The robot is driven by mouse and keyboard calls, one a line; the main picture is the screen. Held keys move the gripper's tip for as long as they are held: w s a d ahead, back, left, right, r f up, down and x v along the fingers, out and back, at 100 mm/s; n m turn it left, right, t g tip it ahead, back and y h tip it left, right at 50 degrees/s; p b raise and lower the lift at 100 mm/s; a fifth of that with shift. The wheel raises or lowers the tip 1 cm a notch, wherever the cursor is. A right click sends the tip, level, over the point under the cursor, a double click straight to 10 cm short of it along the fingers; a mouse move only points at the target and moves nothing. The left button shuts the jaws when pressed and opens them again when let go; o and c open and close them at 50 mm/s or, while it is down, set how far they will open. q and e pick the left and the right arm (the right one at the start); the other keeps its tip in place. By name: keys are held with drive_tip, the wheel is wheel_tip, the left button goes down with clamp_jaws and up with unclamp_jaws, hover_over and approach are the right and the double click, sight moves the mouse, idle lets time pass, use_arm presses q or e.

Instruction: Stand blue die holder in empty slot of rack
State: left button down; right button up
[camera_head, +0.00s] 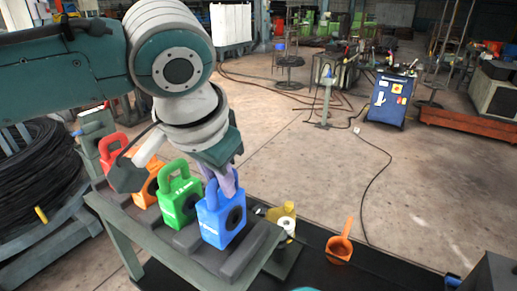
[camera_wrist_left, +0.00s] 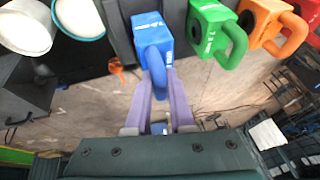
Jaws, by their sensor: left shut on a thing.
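The blue die holder (camera_head: 221,220) is upright at the right end of the rack (camera_head: 165,242), between two dark grey bars. I cannot tell whether its base rests on the slot floor. My left gripper (camera_head: 223,184) is above it, shut on its loop handle; the wrist view shows the purple fingers (camera_wrist_left: 159,90) on both sides of the blue handle (camera_wrist_left: 156,65). To its left in the rack stand the green holder (camera_head: 180,197), the orange holder (camera_head: 146,192) and the red holder (camera_head: 112,150). My right gripper is not in view.
An orange scoop-like object (camera_head: 340,246) and a yellow-and-white item (camera_head: 284,222) are right of the rack. A coil of black cable (camera_head: 35,175) lies at left. Open concrete floor (camera_head: 300,150) is behind. In the wrist view, white round containers (camera_wrist_left: 78,18) are at upper left.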

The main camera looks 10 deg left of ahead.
use_arm(q)
drive_tip(key=shift+w+f+b, duration=0.1)
drive_tip(key=shift+f+b, duration=0.3)
drive_tip(key=shift+f, duration=0.5)
drive_tip(key=c, duration=0.8)
unclamp_jaws()
drive_tip(key=shift+o, duration=0.5)
drive_tip(key=shift+f, duration=0.15)
drive_tip(key=o, duration=0.5)
wheel_tip(320, 180, up, 6)
drive_tip(key=p, duration=0.7)
